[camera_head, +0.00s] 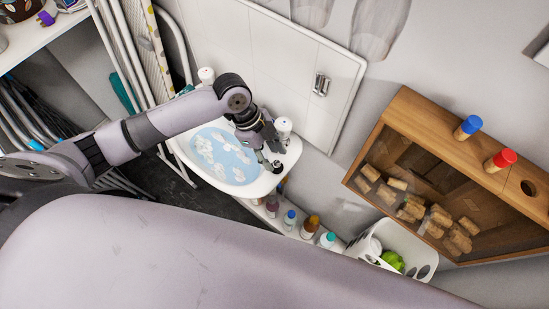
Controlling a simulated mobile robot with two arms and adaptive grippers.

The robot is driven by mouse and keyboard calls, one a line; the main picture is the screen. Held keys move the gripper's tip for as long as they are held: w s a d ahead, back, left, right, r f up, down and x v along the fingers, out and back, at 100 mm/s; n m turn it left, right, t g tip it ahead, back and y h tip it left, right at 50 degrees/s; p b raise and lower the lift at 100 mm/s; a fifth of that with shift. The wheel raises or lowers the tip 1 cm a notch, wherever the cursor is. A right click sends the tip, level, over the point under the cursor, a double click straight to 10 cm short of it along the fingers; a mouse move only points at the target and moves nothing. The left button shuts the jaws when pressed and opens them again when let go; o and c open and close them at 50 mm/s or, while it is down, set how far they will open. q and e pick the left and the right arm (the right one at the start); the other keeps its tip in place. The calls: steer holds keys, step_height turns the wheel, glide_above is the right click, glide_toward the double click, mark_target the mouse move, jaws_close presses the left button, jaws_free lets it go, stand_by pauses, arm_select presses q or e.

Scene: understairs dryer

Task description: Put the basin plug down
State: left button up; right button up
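The white basin (282,163) stands against the tiled wall and holds blue water with white foam (225,155). My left arm reaches in from the left, and my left gripper (268,156) points down over the basin's right side, by the rim. A small dark round piece shows at its fingertips; I cannot tell whether it is the basin plug or a fingertip. The fingers are too small and dark to tell whether they are open or shut. The drain is not visible. My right gripper is out of view.
White taps (283,125) stand at the basin's back edge, close to my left gripper. Bottles (290,219) stand on a low shelf below. A wooden box (418,115) with corks and a white basket (404,240) are at right. Folded racks stand at left.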

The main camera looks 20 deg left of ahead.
arm_select(q)
steer(key=b+v, duration=0.1)
steer(key=v, duration=0.8)
steer(key=shift+a+r, duration=0.15)
steer(key=shift+r, duration=0.1)
steer(key=shift+s+f, duration=0.1)
